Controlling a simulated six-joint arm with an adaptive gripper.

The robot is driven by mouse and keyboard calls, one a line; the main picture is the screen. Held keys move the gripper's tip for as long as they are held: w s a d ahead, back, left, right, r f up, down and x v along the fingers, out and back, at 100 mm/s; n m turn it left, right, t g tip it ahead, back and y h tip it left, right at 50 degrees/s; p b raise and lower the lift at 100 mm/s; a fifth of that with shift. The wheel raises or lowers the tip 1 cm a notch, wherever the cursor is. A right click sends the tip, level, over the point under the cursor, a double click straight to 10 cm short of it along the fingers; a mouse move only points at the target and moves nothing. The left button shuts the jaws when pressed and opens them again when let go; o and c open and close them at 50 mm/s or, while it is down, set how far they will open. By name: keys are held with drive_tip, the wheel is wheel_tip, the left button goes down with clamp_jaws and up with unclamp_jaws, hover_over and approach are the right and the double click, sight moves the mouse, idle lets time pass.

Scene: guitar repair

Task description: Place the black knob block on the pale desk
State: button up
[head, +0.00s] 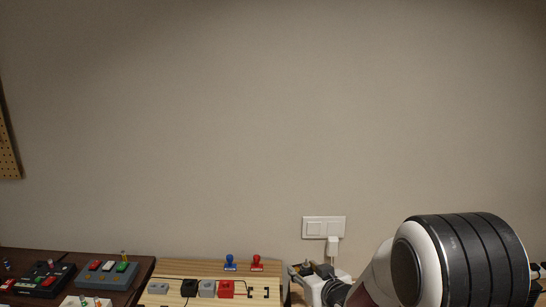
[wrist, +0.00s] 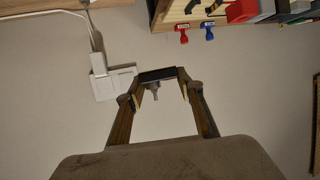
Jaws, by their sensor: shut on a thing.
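In the head view my gripper (head: 310,272) is at the lower right, beside the right end of the pale desk (head: 172,268), and the held block is small and partly hidden there. In the wrist view the pale desk (wrist: 178,12) shows at the top, apart from the held block.
A blue stamp (head: 230,262) and a red stamp (head: 257,262) stand at the pale desk's back. Grey, black and red blocks (head: 226,289) sit nearer its front. A wall socket with a plug (head: 333,244) is behind my gripper. A dark desk (head: 35,258) with control boxes is at left.

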drive_tip(key=s+d+r+m+h, duration=0.2)
drive_tip(key=s+d+m+h, duration=0.1)
drive_tip(key=d, duration=0.5)
drive_tip(key=shift+s+d+r+m+t+h, duration=0.35)
drive_tip(key=shift+s+h, duration=0.25)
drive_tip(key=shift+s, duration=0.6)
drive_tip(key=shift+a+f, duration=0.1)
drive_tip(key=shift+f, duration=0.1)
